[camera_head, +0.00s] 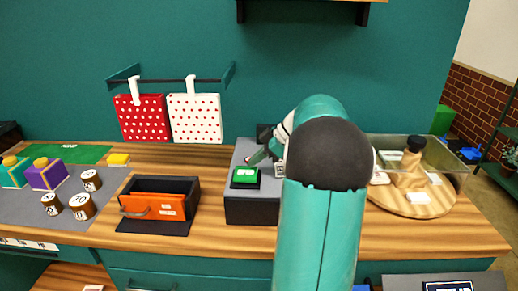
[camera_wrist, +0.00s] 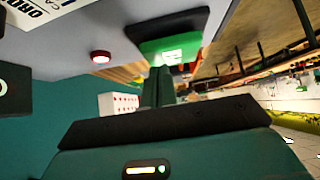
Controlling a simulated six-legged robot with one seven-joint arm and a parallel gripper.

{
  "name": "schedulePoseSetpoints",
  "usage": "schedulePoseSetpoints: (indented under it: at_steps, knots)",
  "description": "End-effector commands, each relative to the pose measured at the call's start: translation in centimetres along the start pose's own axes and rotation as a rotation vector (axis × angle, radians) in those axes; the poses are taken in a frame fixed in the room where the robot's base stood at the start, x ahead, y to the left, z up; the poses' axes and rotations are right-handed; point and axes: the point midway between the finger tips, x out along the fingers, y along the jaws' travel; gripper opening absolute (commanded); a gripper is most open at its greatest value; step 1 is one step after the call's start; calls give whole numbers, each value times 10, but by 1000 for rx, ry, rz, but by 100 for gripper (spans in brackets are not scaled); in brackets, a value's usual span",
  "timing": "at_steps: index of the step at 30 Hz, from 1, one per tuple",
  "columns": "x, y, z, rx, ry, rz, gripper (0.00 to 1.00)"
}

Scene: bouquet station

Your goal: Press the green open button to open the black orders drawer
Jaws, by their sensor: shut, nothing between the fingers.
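The green button (camera_head: 245,174) sits on a black base on top of a grey-topped unit with a black front (camera_head: 252,212), which looks closed. In the wrist view the green button (camera_wrist: 172,46) is large, with a pale label on its face. My gripper (camera_head: 257,158) is shut and empty, just behind and above the button. In the wrist view its fingertips (camera_wrist: 160,72) are very close to the button's edge; I cannot tell whether they touch. My arm hides the right part of the unit.
A red button (camera_wrist: 100,57) and a card reading ORDERS (camera_wrist: 40,12) are near the green button. A black box with an orange drawer (camera_head: 152,207) stands left. A clear case (camera_head: 440,160) stands right. Dotted bags (camera_head: 195,118) hang behind.

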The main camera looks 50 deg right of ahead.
Motion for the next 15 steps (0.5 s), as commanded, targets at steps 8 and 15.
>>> schedulePoseSetpoints:
  at_steps: [8,15]
  knots:
    - [4,0,4,-1,0,0,0]
    - [11,0,11,0,0,-2,0]
